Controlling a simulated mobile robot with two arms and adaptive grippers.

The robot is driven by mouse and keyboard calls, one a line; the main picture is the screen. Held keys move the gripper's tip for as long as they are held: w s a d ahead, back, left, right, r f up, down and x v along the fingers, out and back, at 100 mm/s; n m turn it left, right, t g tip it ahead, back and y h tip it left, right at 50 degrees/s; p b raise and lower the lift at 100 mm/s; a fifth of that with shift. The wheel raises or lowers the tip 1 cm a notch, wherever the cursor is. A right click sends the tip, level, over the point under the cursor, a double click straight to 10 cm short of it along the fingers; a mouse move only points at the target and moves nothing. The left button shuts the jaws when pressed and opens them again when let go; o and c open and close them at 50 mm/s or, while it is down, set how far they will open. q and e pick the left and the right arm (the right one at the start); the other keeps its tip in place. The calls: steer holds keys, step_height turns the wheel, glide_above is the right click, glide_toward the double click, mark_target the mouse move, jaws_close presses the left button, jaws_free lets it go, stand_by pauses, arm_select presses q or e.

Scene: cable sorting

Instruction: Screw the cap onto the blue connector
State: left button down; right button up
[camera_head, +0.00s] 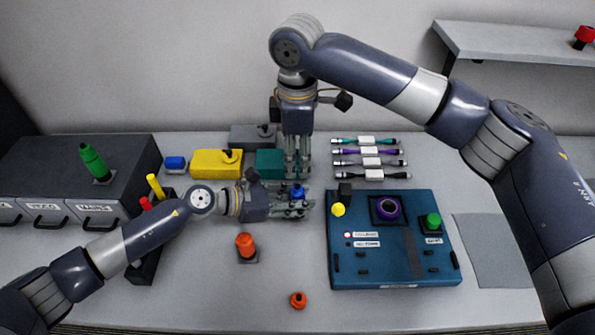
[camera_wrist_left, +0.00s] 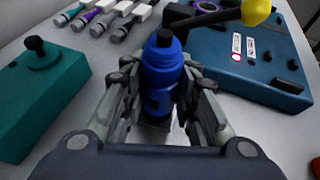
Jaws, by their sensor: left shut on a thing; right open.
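The blue connector (camera_head: 297,191) stands upright between the fingers of my left gripper (camera_head: 292,208). In the left wrist view the blue connector (camera_wrist_left: 161,78) has a blue body and a black top, and the fingers close on it from both sides. I cannot tell whether the black top is a separate cap. My right gripper (camera_head: 298,173) points down just behind and above the connector in the head view. It is open, and nothing is visible between its fingers. A small blue piece (camera_head: 175,162) lies at the left, beside the drawer unit.
A teal board (camera_head: 345,270) with a purple ring (camera_head: 388,208) is to the right. Yellow (camera_head: 205,168) and teal (camera_head: 270,163) blocks stand behind the grippers. An orange connector (camera_head: 245,242) and orange piece (camera_head: 298,300) are in front. Several cables (camera_head: 368,151) lie behind the board.

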steer(key=shift+r, duration=1.8)
arm_select(q)
steer(key=c, duration=1.2)
jaws_free()
steer(key=v, duration=1.2)
steer(key=shift+f, duration=0.1)
